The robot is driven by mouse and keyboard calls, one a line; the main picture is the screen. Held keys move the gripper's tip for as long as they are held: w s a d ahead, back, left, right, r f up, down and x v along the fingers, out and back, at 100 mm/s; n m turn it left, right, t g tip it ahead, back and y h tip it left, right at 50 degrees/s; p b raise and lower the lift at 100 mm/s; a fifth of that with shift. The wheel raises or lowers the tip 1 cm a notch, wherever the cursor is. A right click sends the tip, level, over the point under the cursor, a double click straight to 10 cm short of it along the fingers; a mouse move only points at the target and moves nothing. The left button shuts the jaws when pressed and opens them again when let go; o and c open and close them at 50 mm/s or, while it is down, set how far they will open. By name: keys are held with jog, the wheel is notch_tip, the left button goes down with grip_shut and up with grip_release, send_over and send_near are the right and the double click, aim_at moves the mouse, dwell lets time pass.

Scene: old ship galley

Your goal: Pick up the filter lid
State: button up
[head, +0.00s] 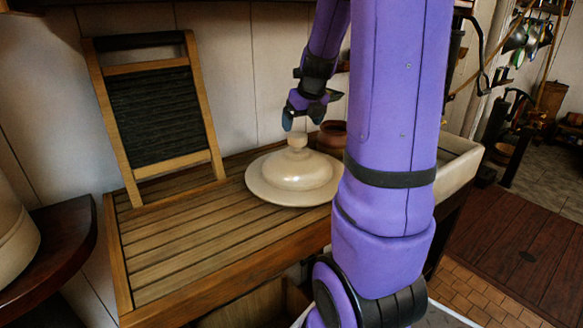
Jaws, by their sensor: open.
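The filter lid (291,176) is a cream domed lid with a wide rim and a round knob on top. It rests on the slatted wooden counter (180,240) in the head view. My gripper (301,124) is open, with its dark fingertips pointing down beside and slightly above the knob. I cannot tell from this view whether a finger touches the knob. My purple arm hides the right edge of the lid.
A washboard (158,115) leans on the wall at the counter's left. A brown pot (332,136) stands close behind the lid, partly hidden. A pale basin (456,165) is at the right. A dark wooden shelf (68,245) with a cream vessel (14,238) is at far left. The counter's front left is clear.

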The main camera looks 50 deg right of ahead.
aim_at(298, 134)
jog(key=shift+x, duration=4.1)
grip_shut()
